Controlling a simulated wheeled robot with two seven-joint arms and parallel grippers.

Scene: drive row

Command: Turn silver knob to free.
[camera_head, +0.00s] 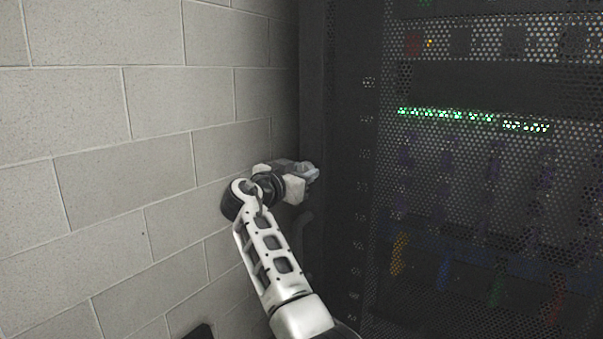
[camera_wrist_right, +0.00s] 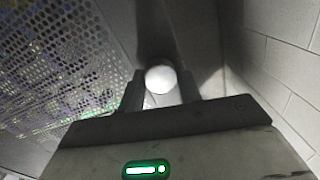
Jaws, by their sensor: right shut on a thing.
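The silver knob (camera_wrist_right: 160,79) shows in the right wrist view as a bright, round, pale cap between my two dark fingers. My right gripper (camera_wrist_right: 159,92) is shut on it, with one finger on each side. In the head view my right gripper (camera_head: 312,171) is at the left edge of the dark rack, and the knob cannot be made out there behind it. Any marking for the free position cannot be seen, so I cannot tell how far the knob is turned. My left gripper is not in view.
A dark rack with a perforated door (camera_head: 470,190) fills the right side, with green lights (camera_head: 460,117) and coloured cables behind the mesh. A pale block wall (camera_head: 120,160) stands close on the left. The gap between wall and rack is narrow.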

